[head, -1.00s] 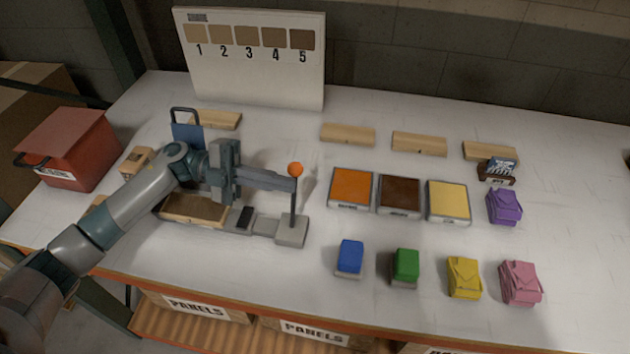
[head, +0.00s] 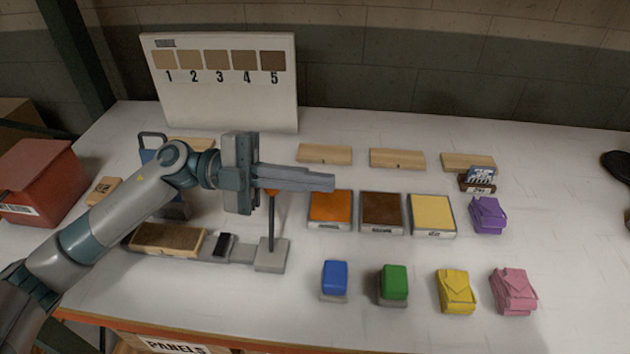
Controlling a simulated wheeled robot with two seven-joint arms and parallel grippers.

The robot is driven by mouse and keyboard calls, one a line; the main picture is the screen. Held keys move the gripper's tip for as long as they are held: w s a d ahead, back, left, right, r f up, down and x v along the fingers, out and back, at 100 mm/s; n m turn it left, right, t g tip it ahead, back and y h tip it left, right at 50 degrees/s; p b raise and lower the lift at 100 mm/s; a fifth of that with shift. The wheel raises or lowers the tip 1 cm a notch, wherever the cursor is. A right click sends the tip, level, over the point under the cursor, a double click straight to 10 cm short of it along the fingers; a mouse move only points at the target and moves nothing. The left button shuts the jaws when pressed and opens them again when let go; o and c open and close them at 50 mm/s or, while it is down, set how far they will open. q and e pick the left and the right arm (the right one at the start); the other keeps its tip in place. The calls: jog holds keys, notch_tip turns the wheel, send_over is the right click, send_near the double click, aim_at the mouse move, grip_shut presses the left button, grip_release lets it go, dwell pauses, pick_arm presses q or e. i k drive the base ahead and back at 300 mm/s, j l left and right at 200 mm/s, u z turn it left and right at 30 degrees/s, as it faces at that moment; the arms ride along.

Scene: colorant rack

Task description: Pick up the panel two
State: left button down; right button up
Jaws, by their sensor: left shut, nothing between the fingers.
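Several light wooden panels lie in a row along the back of the table: one half hidden behind my left arm (head: 190,143), then a left-middle panel (head: 324,154), a right-middle panel (head: 397,159) and a right panel (head: 468,162). Their marks are too small to read, so I cannot tell which is panel two. My left gripper (head: 328,181) is shut and empty. It points right, with its tips in front of the left-middle panel in the picture and near the orange pad's back edge. My right gripper is not in view.
A post with an orange ball (head: 271,193) stands below my left gripper. Orange (head: 330,208), brown (head: 382,211) and yellow (head: 432,214) pads lie in front of the panels. Blocks and folded cloths sit nearer. A numbered board (head: 220,85) stands behind. The table's right side is mostly clear.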

aim_at(182, 239)
jog(key=k, duration=1.5)
